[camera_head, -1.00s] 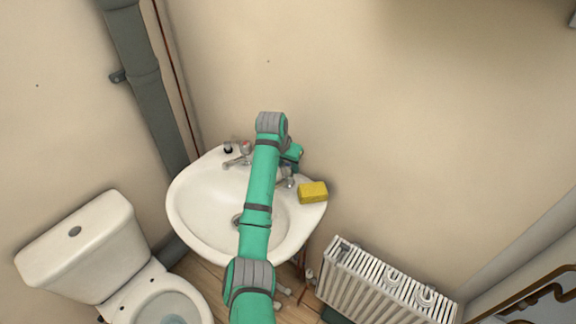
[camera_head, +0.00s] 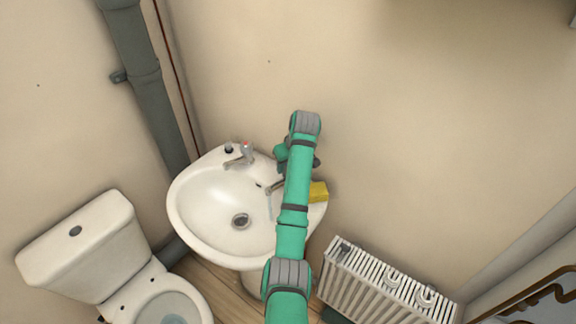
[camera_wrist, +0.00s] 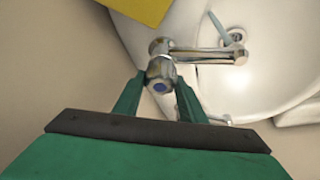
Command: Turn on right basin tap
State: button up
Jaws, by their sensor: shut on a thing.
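The right basin tap (camera_head: 274,187) is chrome, at the back right of the white basin (camera_head: 185,222), and my arm partly covers it. In the wrist view, its knob (camera_wrist: 161,72) has a blue mark, and its spout reaches right over the bowl. My gripper (camera_wrist: 159,82) is shut on this knob, with one green finger on each side. A thin pale bluish streak, which looks like running water, hangs below the spout in the head view and also shows in the wrist view. The other tap (camera_head: 245,151), with a red mark, stands to the left, clear of my gripper.
A yellow sponge (camera_head: 319,192) lies on the basin's right rim, close to the tap and partly behind my arm. A toilet (camera_head: 85,245) stands left of the basin and a white radiator (camera_head: 360,285) to the right. A grey pipe (camera_head: 145,90) runs up the wall.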

jog(key=shift+r+n+g+y, duration=0.1)
jog(key=shift+n+g+y, duration=0.3)
jog(key=shift+n, duration=1.3)
jog(key=o, duration=1.1)
jog(key=shift+c, duration=0.2)
jog(key=v, duration=1)
jog(key=shift+d+r, duration=0.2)
jog(key=shift+r, duration=0.05)
